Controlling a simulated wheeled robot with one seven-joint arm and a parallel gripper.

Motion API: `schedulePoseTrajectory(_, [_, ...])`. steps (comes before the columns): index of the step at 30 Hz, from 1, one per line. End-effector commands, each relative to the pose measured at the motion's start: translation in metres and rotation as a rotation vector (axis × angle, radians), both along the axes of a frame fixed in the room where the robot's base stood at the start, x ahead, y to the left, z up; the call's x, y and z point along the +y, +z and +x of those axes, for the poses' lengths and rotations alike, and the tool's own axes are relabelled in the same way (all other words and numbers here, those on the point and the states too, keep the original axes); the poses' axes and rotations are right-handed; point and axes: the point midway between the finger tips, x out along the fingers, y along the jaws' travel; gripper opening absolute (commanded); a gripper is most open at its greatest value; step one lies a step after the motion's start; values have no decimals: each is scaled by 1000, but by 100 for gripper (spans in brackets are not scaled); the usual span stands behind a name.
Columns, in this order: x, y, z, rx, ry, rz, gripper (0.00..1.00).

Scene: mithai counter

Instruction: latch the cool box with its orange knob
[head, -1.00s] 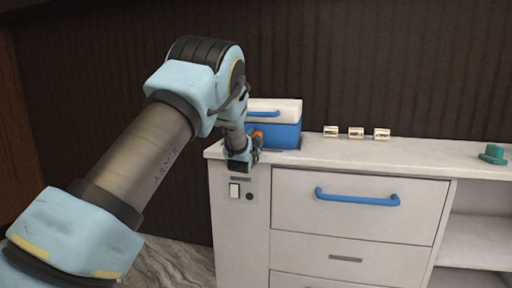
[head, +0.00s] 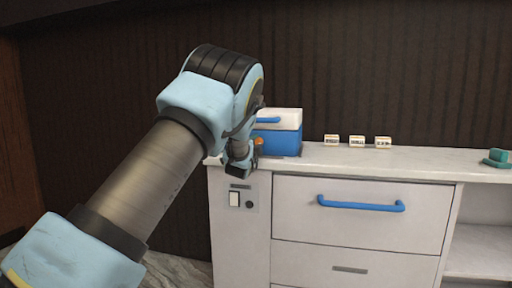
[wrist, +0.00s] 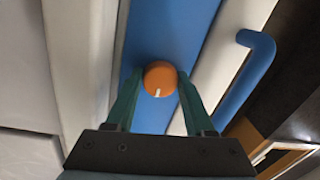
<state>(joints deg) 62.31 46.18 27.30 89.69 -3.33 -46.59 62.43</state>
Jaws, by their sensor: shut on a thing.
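The cool box (head: 283,141) is blue with a white lid (head: 285,117) and a blue handle, and stands at the left end of the counter. Its orange knob (wrist: 160,79) is on the blue front, with a short white mark pointing toward the gripper's base in the wrist view. In the head view the knob (head: 259,142) is a small orange patch, partly hidden by my arm. My gripper (wrist: 159,92) is at the knob, one finger on each side, shut on it. In the head view the fingers are mostly hidden. The lid lies on the box.
Several small labelled cards (head: 357,141) stand on the counter (head: 400,158) right of the box. A teal object (head: 497,157) is at the far right. A drawer with a blue handle (head: 361,204) and a panel with a white switch (head: 234,199) are below.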

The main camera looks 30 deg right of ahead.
Motion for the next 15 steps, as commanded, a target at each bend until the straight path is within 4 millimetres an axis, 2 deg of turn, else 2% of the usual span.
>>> schedulePoseTrajectory(10, [0, -1, 0, -2, -1, 4, 0])
schedulePoseTrajectory(11, [0, -1, 0, -2, -1, 4, 57])
schedulePoseTrajectory(15, [0, -1, 0, -1, -1, 3, 73])
